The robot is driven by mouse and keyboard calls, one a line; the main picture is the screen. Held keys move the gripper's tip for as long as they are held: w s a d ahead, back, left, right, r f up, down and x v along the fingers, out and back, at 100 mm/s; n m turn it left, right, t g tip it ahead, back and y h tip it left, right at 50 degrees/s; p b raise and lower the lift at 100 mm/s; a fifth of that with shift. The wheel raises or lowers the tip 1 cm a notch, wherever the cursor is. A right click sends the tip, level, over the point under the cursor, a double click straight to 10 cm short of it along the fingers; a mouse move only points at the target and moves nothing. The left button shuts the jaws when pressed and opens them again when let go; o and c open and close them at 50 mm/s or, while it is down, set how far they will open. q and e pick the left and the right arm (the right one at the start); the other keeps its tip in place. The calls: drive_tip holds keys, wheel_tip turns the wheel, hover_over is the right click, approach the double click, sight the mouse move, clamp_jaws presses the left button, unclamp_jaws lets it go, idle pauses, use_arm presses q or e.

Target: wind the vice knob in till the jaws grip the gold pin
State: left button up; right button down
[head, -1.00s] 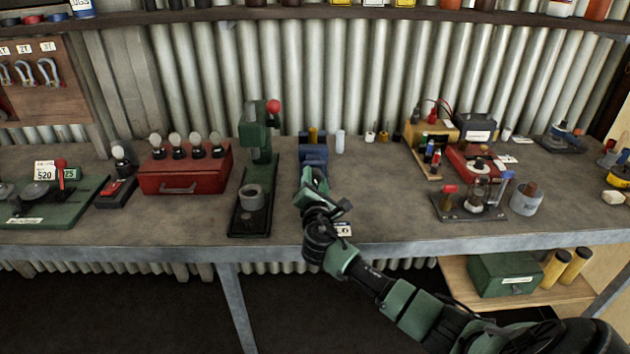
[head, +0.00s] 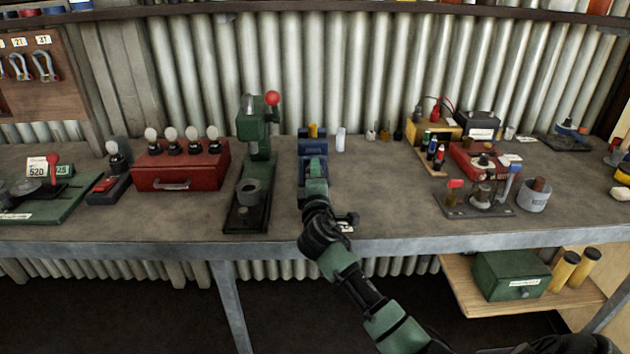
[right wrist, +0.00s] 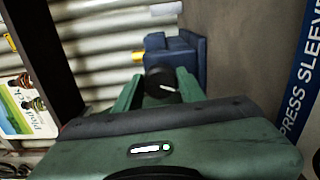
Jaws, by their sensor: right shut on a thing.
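The blue vice (head: 313,148) stands on the bench, and its body also shows in the right wrist view (right wrist: 184,56). The gold pin (head: 313,130) stands upright at the vice's far end; a bit of it shows in the right wrist view (right wrist: 138,57). My right gripper (right wrist: 160,84) is shut on the dark round vice knob (right wrist: 163,83), which has a pale line on its face. In the head view my right gripper (head: 316,185) covers the knob. I cannot tell whether the jaws touch the pin. My left gripper is not in view.
A green press (head: 254,140) with a red ball stands left of the vice. A red box with several lamps (head: 180,168) is further left. A white cylinder (head: 340,139) stands just right of the vice. Bench space (head: 385,190) to the right is clear.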

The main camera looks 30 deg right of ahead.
drive_tip(key=shift+f+m+b, duration=0.2)
drive_tip(key=shift+m+b, duration=0.3)
drive_tip(key=shift+m, duration=0.7)
drive_tip(key=c, duration=0.9)
unclamp_jaws()
drive_tip(key=shift+r, duration=0.1)
drive_tip(key=shift+o, duration=0.2)
drive_tip(key=shift+s, duration=0.1)
drive_tip(key=v, duration=0.7)
drive_tip(key=shift+s+a, duration=0.15)
drive_tip(key=shift+s, duration=0.15)
